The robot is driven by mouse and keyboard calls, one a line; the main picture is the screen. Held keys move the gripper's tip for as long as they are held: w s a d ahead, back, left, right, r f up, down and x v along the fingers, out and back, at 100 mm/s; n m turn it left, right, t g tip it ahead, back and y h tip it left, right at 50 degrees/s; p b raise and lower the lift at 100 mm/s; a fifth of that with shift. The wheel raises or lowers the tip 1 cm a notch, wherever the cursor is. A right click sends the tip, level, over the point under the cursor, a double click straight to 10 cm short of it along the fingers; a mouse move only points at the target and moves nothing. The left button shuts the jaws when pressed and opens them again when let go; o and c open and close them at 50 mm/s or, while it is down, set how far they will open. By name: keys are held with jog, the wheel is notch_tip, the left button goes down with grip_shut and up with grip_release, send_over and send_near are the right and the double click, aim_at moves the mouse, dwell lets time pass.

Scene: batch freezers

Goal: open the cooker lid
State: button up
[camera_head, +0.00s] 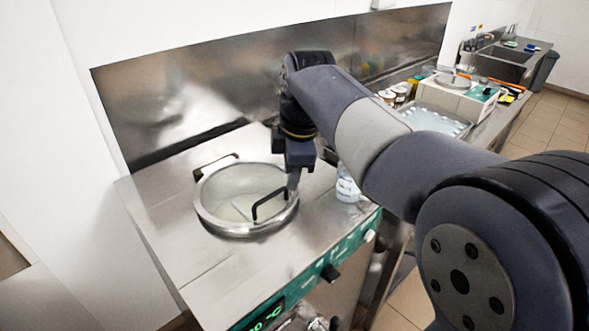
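The cooker lid (230,190) is a round disc with a metal rim and a pale, see-through-looking middle. It lies in the steel counter top of the cooker (185,235), looking flat and closed. A black bar handle (268,203) stands on its near right side. A second black handle (214,165) shows at its far left edge. My gripper (293,186) points down at the right end of the near handle. Its fingertips overlap the handle end in the picture, so contact is unclear. The finger gap is not visible.
A steel splashback (200,95) stands behind the cooker. A clear bottle or jar (347,186) stands right of my gripper, close to my arm. The green control panel (305,283) runs along the front edge. Jars, a tray (437,121) and a scale-like box fill the farther counter.

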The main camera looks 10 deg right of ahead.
jog(key=shift+s+d+n, duration=0.1)
jog(key=shift+s+n, duration=0.05)
jog(key=shift+n, duration=0.75)
jog(key=m, duration=0.3)
jog(key=w+a+m+b, duration=0.1)
jog(key=m, duration=0.3)
jog(key=w+m, duration=0.1)
jog(key=m, duration=0.3)
jog(key=shift+a, duration=0.15)
jog(key=shift+m, duration=0.3)
dwell(0.4)
